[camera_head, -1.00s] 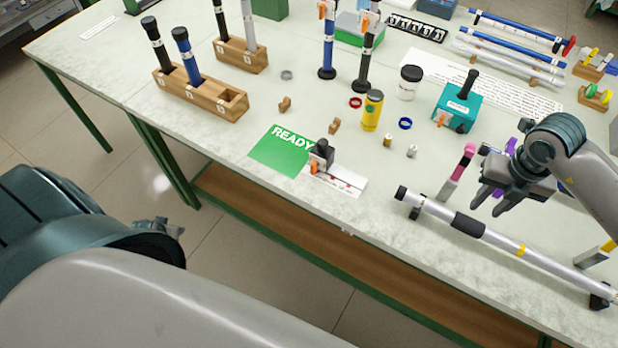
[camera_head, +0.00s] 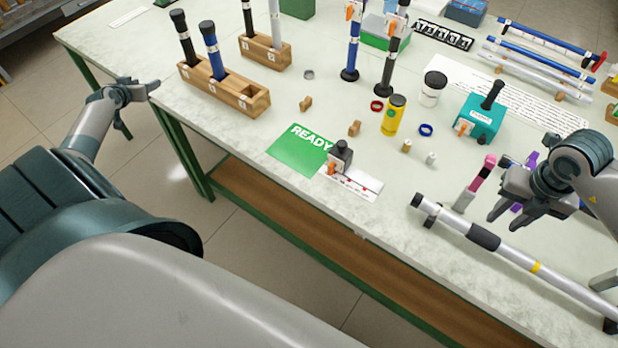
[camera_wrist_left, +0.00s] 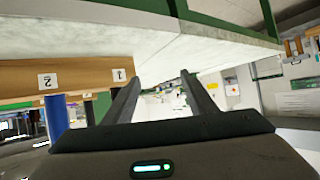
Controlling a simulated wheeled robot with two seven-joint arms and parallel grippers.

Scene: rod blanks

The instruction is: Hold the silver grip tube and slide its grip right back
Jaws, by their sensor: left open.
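The silver grip tube (camera_head: 512,254) lies along the front right of the table, raised at its ends on small dark supports. It has a black grip (camera_head: 484,236) nearer its left end, a yellow band (camera_head: 536,267) to the right of that, and a black cap at the left end. My right gripper (camera_head: 512,214) is open and empty behind the tube, apart from the grip. My left gripper (camera_head: 140,90) is open and empty at the table's far left edge, well away from the tube. Its fingers also show in the left wrist view (camera_wrist_left: 158,82).
A wooden block (camera_head: 225,88) with upright rods stands near my left gripper; it also shows in the left wrist view (camera_wrist_left: 85,74).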

